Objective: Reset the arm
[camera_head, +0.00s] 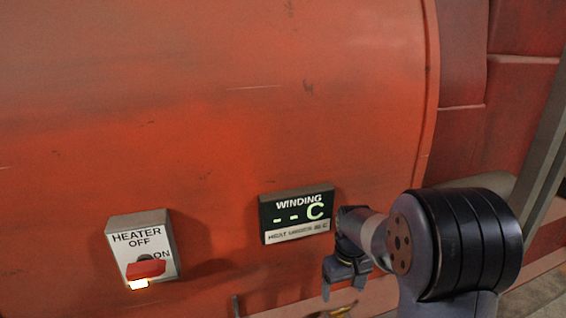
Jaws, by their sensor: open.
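My gripper (338,290) is at the lower right of the head view, below the winding display, with its jaws open and nothing seen between them. My arm comes in from the lower right corner, with a large dark joint in front of the red machine. The gripper is in front of the machine's lower part and its far side is partly hidden.
The large red engine casing (230,120) fills most of the view. A heater switch box (122,226) with a red lever (146,268) is at lower left. The winding display (296,216) reads "-- C". A grey post (548,150) stands at far right.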

